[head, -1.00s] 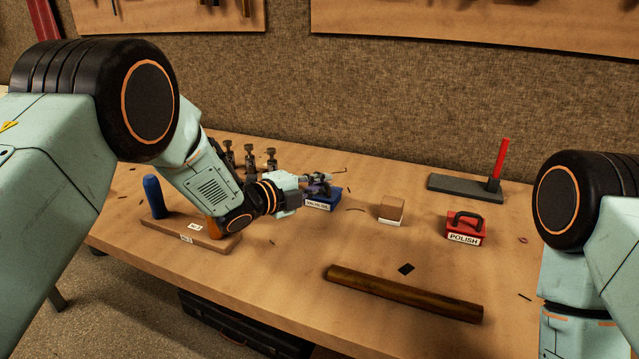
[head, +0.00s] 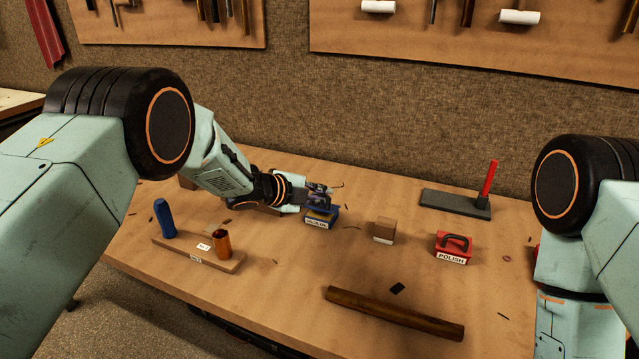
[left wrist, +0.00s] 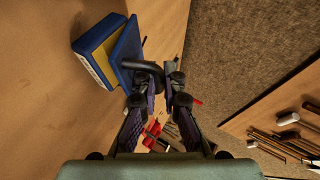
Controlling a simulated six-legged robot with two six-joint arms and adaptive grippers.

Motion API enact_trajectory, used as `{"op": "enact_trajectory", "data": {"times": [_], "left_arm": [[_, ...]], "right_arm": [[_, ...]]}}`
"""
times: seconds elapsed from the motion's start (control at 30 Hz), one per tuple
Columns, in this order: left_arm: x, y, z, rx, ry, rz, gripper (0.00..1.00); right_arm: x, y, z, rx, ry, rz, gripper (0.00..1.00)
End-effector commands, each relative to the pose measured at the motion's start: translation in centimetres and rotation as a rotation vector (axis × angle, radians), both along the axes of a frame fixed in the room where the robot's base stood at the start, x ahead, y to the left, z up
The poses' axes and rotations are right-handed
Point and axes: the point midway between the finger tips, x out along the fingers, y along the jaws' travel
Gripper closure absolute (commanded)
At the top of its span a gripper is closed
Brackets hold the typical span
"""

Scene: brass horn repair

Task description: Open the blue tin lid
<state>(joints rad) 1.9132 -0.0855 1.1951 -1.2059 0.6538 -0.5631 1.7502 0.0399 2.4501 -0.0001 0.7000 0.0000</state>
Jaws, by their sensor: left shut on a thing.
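The blue tin (head: 319,223) stands on the bench with a white label on its front. Its blue lid (head: 322,209) is raised and tilted, with a yellow band showing between lid and tin. In the left wrist view the tin (left wrist: 92,44) is at upper left, and the lid (left wrist: 128,48) stands at an angle to it. My left gripper (left wrist: 163,78) is shut on the lid's dark handle (left wrist: 143,66). It comes from the left in the head view (head: 318,190) and hides part of the lid. My right gripper is out of view.
A brown block (head: 384,229) and a red POLISH tin (head: 454,245) stand to the right. A wooden holder (head: 190,252) with a blue and a copper cylinder is at left. A brass-brown rod (head: 392,313) lies in front. A grey plate (head: 452,203) is at back right.

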Motion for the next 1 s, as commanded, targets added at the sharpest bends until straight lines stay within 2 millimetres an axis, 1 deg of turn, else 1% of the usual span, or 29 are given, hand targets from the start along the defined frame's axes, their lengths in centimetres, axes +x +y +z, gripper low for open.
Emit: {"op": "enact_trajectory", "data": {"times": [0.03,0.2,0.3,0.6,1.0], "left_arm": [[0.1,-0.2,0.5,0.009,0.022,-0.003,1.00],[0.5,-0.3,0.7,0.032,0.090,-0.003,1.00],[0.7,-0.3,0.7,0.044,0.127,-0.003,1.00],[1.2,-0.5,0.7,0.072,0.216,-0.003,1.00],[1.4,-0.7,0.7,0.085,0.267,-0.004,1.00]], "right_arm": [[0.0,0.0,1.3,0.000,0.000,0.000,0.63],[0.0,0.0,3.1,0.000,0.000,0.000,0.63],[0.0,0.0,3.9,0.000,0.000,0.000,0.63],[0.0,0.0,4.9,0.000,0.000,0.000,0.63],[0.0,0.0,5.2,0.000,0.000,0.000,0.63]]}}
